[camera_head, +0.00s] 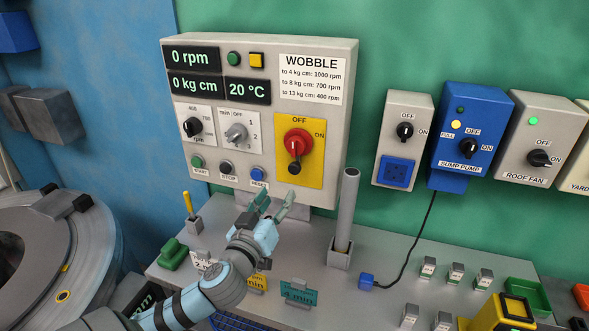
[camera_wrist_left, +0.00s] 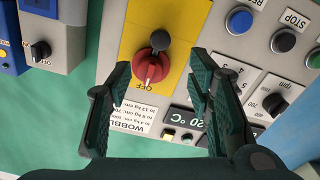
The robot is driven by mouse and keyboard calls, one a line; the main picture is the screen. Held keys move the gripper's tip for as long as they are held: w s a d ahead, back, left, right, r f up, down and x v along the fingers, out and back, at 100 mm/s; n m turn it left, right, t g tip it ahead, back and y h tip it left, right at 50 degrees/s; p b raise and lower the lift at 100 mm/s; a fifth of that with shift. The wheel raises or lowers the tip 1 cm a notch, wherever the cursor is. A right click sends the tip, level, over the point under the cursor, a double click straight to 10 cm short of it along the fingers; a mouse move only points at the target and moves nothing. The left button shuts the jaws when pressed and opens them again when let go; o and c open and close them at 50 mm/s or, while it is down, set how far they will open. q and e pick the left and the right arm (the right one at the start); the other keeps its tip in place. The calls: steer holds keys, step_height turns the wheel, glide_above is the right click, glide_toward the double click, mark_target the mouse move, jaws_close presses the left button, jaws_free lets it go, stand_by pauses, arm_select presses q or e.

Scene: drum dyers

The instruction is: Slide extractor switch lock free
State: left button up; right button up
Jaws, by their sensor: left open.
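The main switch is a red rotary knob (camera_head: 298,142) on a yellow plate (camera_head: 314,178) at the right of the grey control panel. A dark piece (camera_head: 295,167) hangs at the knob's lower end; I cannot tell whether it is the lock. In the left wrist view, which is upside down, the red knob (camera_wrist_left: 149,68) shows with the dark rounded piece (camera_wrist_left: 159,41) over it. My right gripper is out of view.
A grey upright post (camera_head: 347,210) stands right of my left gripper. Start, stop and reset buttons (camera_head: 257,173) line the panel's lower left. Switch boxes, including the blue sump pump box (camera_head: 470,125), hang right. Small tags and blocks sit on the grey bench (camera_head: 385,265).

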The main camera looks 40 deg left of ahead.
mark_target(294, 172)
arm_select(q)
steer(key=p+x, duration=0.1)
steer(key=x, duration=1.1)
steer(key=shift+w+a+f, duration=0.1)
steer(key=shift+w, duration=0.15)
steer(key=shift+w+a+p, duration=0.15)
steer(key=shift+w+p, duration=0.15)
steer(key=shift+w, duration=0.15)
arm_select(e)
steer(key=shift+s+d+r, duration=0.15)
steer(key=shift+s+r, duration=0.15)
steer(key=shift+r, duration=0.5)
arm_select(q)
steer(key=shift+c, duration=0.2)
jaws_close()
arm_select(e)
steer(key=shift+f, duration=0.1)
